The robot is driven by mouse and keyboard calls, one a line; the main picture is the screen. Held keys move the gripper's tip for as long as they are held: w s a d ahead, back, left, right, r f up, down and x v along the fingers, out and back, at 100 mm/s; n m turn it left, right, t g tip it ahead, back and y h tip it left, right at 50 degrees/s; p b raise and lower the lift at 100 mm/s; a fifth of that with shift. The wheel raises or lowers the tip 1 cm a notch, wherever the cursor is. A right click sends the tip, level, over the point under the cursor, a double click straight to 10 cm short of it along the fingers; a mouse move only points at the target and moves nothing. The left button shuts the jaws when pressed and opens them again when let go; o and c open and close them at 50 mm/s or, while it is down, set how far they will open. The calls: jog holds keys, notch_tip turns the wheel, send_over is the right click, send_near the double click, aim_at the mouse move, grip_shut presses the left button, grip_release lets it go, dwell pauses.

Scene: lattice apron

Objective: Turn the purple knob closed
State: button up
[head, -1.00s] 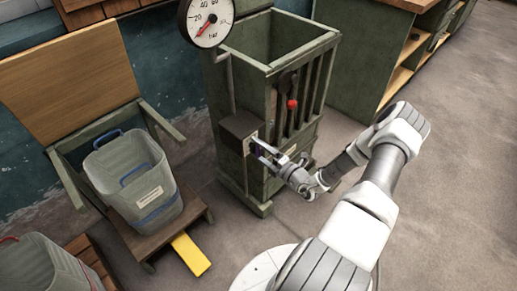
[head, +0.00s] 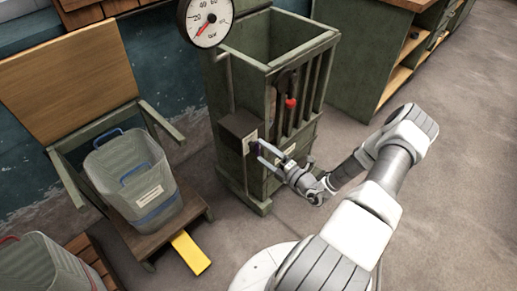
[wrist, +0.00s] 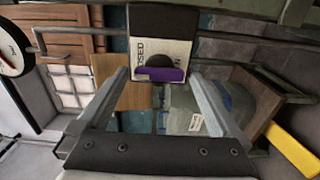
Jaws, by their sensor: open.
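The purple knob (wrist: 160,74) shows in the wrist view as a horizontal purple bar in front of a dark round disc. It sits on a pale label plate (wrist: 178,52) on a dark box. "CLOSED" reads at the plate's left, and a partly hidden word ending in N is at its right. In the head view only a purple sliver of the knob shows beside the plate. My gripper (head: 260,151) is open and empty in front of the plate. In the wrist view its fingers stand left and right of the knob, with visible space on both sides.
The dark box (head: 237,132) is fixed to a green slatted frame (head: 272,72) with a red-tipped lever (head: 291,103). A pressure gauge (head: 208,20) is above. A clear bin (head: 135,175) and yellow pedal (head: 191,254) are left. Floor at right is clear.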

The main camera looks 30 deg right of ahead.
jog(key=p+v, duration=0.1)
jog(key=v, duration=1.3)
jog(key=shift+s, duration=0.15)
jog(key=shift+r, duration=0.1)
jog(key=a+r+n+g+y+p, duration=0.1)
jog(key=a+r+n+g, duration=0.95)
jog(key=n, duration=0.65)
jog(key=a+r+n+g, duration=0.7)
jog(key=r+n, duration=0.7)
jog(key=n, duration=0.3)
jog(key=s+a+r+n+t+h, duration=0.2)
jog(key=s+r+n+t+h, duration=0.6)
jog(key=r+n, duration=0.75)
notch_tip(320, 180, up, 12)
jog(key=s+g+p, duration=0.1)
jog(key=g+p, duration=0.1)
jog(key=p, duration=1)
jog(key=shift+a+n+y, duration=0.2)
jog(key=shift+n+y, duration=0.15)
jog(key=shift+y, duration=0.05)
jog(key=shift+s+f, duration=0.1)
jog(key=shift+f, duration=0.1)
